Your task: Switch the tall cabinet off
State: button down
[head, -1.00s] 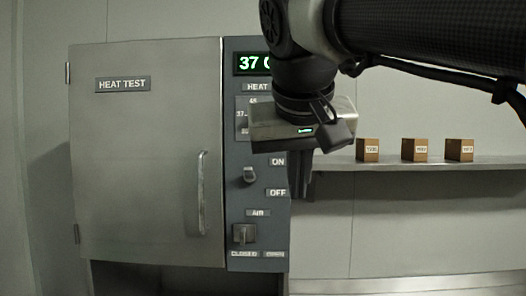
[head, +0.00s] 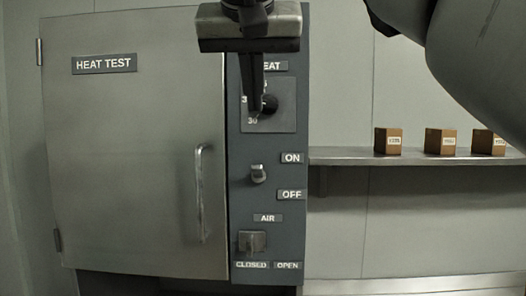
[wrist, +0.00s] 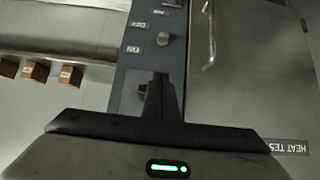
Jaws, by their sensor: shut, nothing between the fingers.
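The tall cabinet (head: 135,170) has a closed grey door marked HEAT TEST and a dark control panel (head: 272,215) on its right side. A small toggle switch (head: 258,173) sits on the panel between the ON label (head: 291,158) and the OFF label (head: 291,195); which way its lever leans is hard to tell. The wrist view shows the switch (wrist: 162,39) inverted, beyond the fingertips. My gripper (head: 254,112) is shut and empty, pointing down in front of the heat dial, above the switch. Its fingers (wrist: 160,84) appear apart from the switch.
The heat dial (head: 268,103) is partly covered by my fingers. Below the switch is the AIR knob (head: 252,241). The door handle (head: 202,193) stands out to the left. A shelf (head: 345,156) with small brown boxes (head: 388,141) is to the right.

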send_over(257, 165)
jog(key=w, duration=0.2)
notch_tip(257, 165, down, 6)
jog(key=shift+s+f, duration=0.1)
jog(key=shift+f, duration=0.05)
jog(key=f, duration=0.1)
jog(key=s+f+b, duration=0.1)
jog(key=f, duration=0.1)
jog(key=shift+s+f, duration=0.2)
jog(key=shift+s, duration=0.05)
jog(key=shift+f, duration=0.25)
jog(key=shift+w+f+b, duration=0.1)
jog(key=shift+b, duration=0.2)
